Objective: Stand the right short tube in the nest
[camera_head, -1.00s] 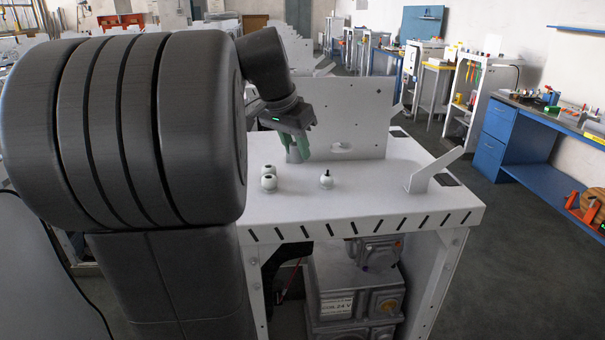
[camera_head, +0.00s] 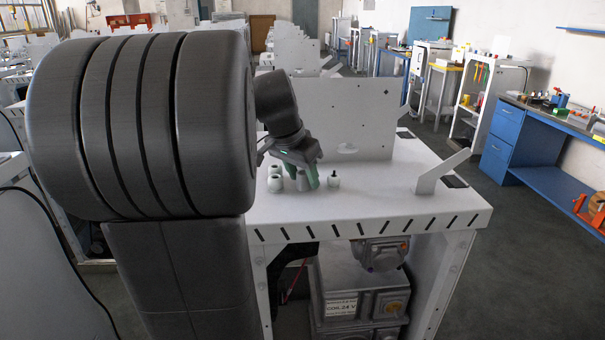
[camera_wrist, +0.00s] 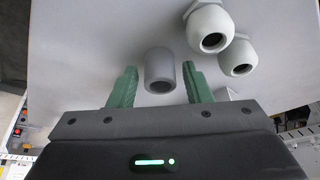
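A short grey tube (camera_head: 302,182) is at the left part of the white table, just right of two white rounded fittings (camera_head: 275,184). The tube (camera_wrist: 160,68) also shows in the wrist view, between the green fingers of my gripper (camera_wrist: 160,84). A narrow gap shows on each side of it, so my gripper is open around it. In the head view my gripper (camera_head: 308,181) is low, its fingers beside the tube. I cannot make out the nest or whether the tube stands in it; its foot is partly hidden. No second short tube is clear.
The white fittings (camera_wrist: 210,27) are close to the right finger in the wrist view. A small black-tipped fitting (camera_head: 333,181) stands just right of my gripper. An upright panel (camera_head: 345,110) closes the table's back. The table's front right (camera_head: 390,200) is clear.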

